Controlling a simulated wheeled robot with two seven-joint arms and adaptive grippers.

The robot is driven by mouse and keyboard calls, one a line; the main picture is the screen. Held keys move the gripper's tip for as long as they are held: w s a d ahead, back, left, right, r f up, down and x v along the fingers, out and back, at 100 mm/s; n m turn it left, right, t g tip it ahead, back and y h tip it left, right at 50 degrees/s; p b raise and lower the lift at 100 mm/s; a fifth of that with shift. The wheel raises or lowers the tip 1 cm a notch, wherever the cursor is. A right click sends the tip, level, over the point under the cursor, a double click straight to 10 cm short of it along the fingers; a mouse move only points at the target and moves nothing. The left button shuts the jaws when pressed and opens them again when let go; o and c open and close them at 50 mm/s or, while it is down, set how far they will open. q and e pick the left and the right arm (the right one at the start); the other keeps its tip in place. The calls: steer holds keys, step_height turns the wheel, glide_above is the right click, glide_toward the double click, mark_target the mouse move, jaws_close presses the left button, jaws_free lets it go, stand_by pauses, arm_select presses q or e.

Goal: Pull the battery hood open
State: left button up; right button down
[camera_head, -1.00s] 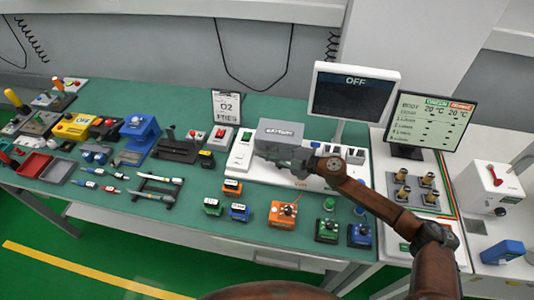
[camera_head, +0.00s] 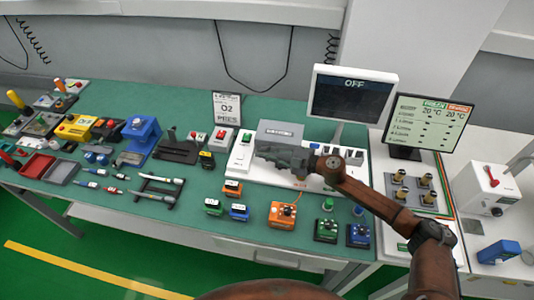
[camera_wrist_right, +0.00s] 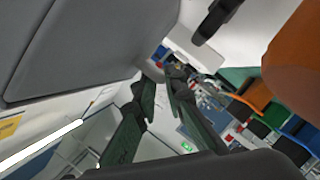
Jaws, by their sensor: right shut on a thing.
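The battery hood (camera_head: 280,131) is a grey box-shaped cover with a dark label, on the white panel at the back right of the green bench. My right gripper (camera_head: 260,151) is at its lower front edge and covers part of it. In the right wrist view the hood (camera_wrist_right: 75,45) fills the upper left as a large grey surface. There the dark green fingers (camera_wrist_right: 163,78) are close together, with their tips at the hood's edge. The exact grip spot is partly hidden. My left gripper is not in view.
A monitor (camera_head: 352,96) reading OFF stands behind the panel, and a second screen (camera_head: 430,122) stands to its right. The white panel (camera_head: 240,152) has a green switch. Orange (camera_head: 283,214), green and blue boxes stand in front of my right arm.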

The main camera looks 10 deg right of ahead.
mark_target(271, 136)
steer(key=w+r+m+p, duration=0.1)
steer(key=r+p, duration=0.1)
steer(key=p, duration=0.1)
steer(key=w+d+r+m+g+p, duration=0.1)
steer(key=r+p, duration=0.1)
steer(key=p, duration=0.1)
steer(key=w+r+m+p, duration=0.1)
steer(key=w+r+p, duration=0.1)
steer(key=p, duration=0.1)
steer(key=shift+d+g, duration=0.15)
steer(key=shift+g, duration=0.25)
steer(key=shift+w+d+r+m+p, duration=0.2)
steer(key=shift+w+r+m+p, duration=0.15)
steer(key=shift+w, duration=0.25)
steer(key=shift+w+d+r, duration=0.2)
steer(key=shift+w+d, duration=0.05)
steer(key=shift+w, duration=0.35)
steer(key=c, duration=2)
jaws_free()
steer(key=shift+c, duration=0.2)
